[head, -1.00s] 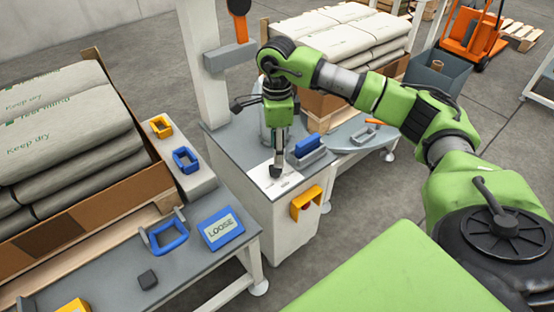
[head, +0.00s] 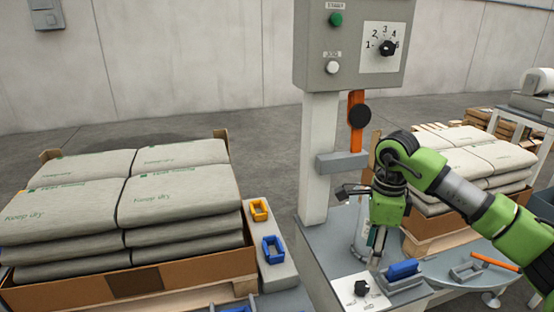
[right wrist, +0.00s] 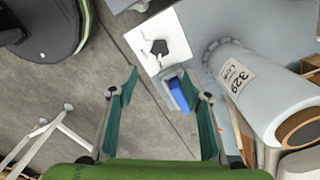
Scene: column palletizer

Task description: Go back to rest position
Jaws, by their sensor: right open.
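My right gripper (head: 374,262) points down over the grey work column, beside a white plate (head: 345,292) with a black knob (head: 362,288). In the right wrist view my right gripper (right wrist: 168,90) has its two fingers spread apart, with nothing between them. The black knob (right wrist: 158,47) lies beyond the fingertips there, apart from them. My left gripper is in neither view.
A blue block (head: 403,270) in a grey holder stands right of the gripper. A labelled grey cylinder (right wrist: 250,85) is close to the right finger. A post carries a control box (head: 352,75). Sack stacks (head: 130,200) stand left and behind right.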

